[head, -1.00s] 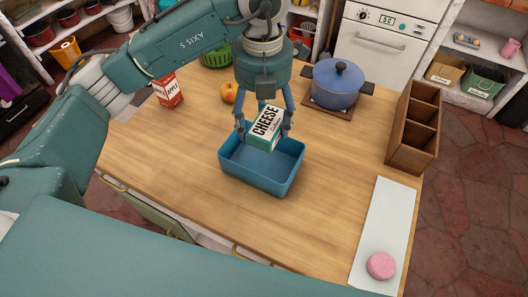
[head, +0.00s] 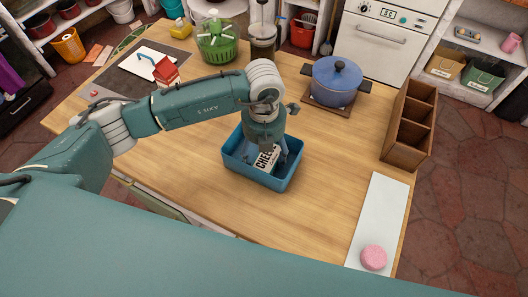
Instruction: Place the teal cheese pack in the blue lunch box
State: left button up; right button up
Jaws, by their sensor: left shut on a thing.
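The blue lunch box (head: 238,173) stands open on the wooden counter, near the middle of the head view. The teal cheese pack (head: 265,160) with its white "CHEESE" label is inside the walls of the box, tilted and partly hidden by my gripper. My left gripper (head: 268,158) reaches down into the box and is shut on the cheese pack. I cannot tell whether the pack touches the box floor. My right gripper is not in view.
A blue pot (head: 336,82) on a trivet stands behind right. A wooden divider (head: 408,125) and a white board (head: 380,215) with a pink round item (head: 373,257) are at right. A green salad spinner (head: 218,42) and a red carton (head: 166,71) stand behind. Counter right of the box is clear.

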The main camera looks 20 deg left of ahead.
pick_arm(q)
jog(key=shift+f, duration=0.15)
jog(key=o, duration=1.2)
